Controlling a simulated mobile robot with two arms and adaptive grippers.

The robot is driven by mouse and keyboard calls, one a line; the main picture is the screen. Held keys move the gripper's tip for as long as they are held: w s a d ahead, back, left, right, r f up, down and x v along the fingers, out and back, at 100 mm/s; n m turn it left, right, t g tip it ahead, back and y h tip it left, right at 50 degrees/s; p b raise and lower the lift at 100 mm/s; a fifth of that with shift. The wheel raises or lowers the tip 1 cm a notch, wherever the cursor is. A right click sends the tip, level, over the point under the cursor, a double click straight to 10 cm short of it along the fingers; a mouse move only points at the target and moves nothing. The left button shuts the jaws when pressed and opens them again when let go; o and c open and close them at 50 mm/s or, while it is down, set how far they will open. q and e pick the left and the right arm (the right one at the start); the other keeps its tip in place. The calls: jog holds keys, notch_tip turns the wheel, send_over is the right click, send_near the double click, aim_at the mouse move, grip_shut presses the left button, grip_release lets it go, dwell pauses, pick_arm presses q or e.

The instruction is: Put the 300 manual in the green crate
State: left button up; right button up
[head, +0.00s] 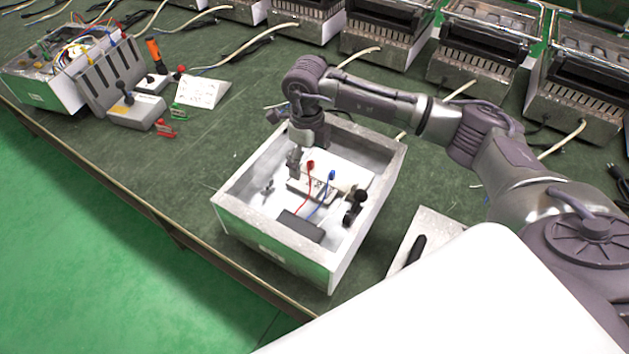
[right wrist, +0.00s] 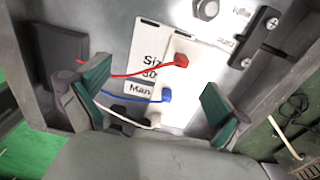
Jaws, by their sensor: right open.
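A grey-walled open crate (head: 290,262) with a green lower front stands on the bench in the head view. My right gripper (head: 294,163) points down inside it. In the right wrist view my right gripper (right wrist: 156,82) has its two green-padded fingers spread wide and empty. Between them is a white label (right wrist: 150,62) with partly covered text reading "Siz", "30" and "Man". A white block (right wrist: 181,85) with a red and a blue plug covers part of that text. I cannot tell whether the label is a separate manual. My left gripper is not in view.
A marked white sheet (head: 203,92) lies at the back left, near a switch box (head: 137,110). Metal heaters (head: 476,50) line the back.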

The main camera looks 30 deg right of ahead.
aim_at(309, 178)
jog(key=shift+s+f+p, duration=0.15)
jog(key=shift+f+p, duration=0.5)
jog(key=shift+f, duration=2.4)
jog(key=c, duration=1.2)
jog(key=shift+o, duration=0.2)
jog(key=shift+r, duration=0.1)
jog(key=shift+r, duration=0.1)
